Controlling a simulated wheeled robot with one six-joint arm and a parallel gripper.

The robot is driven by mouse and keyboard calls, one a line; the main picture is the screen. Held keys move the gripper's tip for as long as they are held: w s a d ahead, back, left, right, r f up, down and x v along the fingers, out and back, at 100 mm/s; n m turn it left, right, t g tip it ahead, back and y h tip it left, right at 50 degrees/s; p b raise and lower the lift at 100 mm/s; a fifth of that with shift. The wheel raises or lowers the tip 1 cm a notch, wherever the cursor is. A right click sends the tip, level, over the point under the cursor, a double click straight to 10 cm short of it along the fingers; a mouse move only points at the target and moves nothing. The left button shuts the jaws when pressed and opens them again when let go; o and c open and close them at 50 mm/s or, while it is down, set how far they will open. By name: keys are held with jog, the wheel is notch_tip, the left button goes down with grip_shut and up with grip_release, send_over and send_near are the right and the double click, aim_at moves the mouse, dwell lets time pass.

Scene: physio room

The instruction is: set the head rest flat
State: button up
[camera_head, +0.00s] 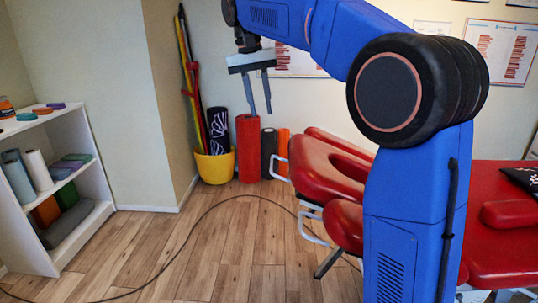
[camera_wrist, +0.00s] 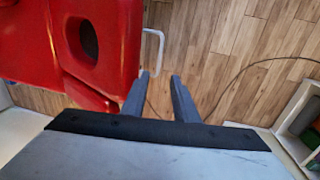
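The red head rest (camera_head: 313,170) of the treatment table, with an oval face hole, is right of centre in the head view. It looks tilted against the table top, but my arm covers where they join, so I cannot read the angle. A white handle (camera_head: 276,166) sticks out from its left end. My gripper (camera_head: 260,112) hangs up and left of it, fingers pointing down, apart and empty. In the wrist view, the head rest (camera_wrist: 110,50) fills the upper left, and the white handle (camera_wrist: 161,45) lies just beyond my open gripper's fingertips (camera_wrist: 159,76), not touching as far as I can tell.
The red table top (camera_head: 495,235) extends right behind my arm. Red side pads (camera_head: 342,225) flank the head rest. A yellow bucket (camera_head: 215,167) and upright rollers (camera_head: 247,150) stand by the back wall. A white shelf (camera_head: 85,205) is left. A cable (camera_head: 185,240) crosses the open floor.

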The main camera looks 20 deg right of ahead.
jog(key=d+f, duration=0.1)
jog(key=f, duration=0.9)
jog(key=s+d+f, duration=0.1)
jog(key=f, duration=0.5)
jog(key=shift+d, duration=0.3)
jog(key=shift+c, duration=0.7)
grip_shut()
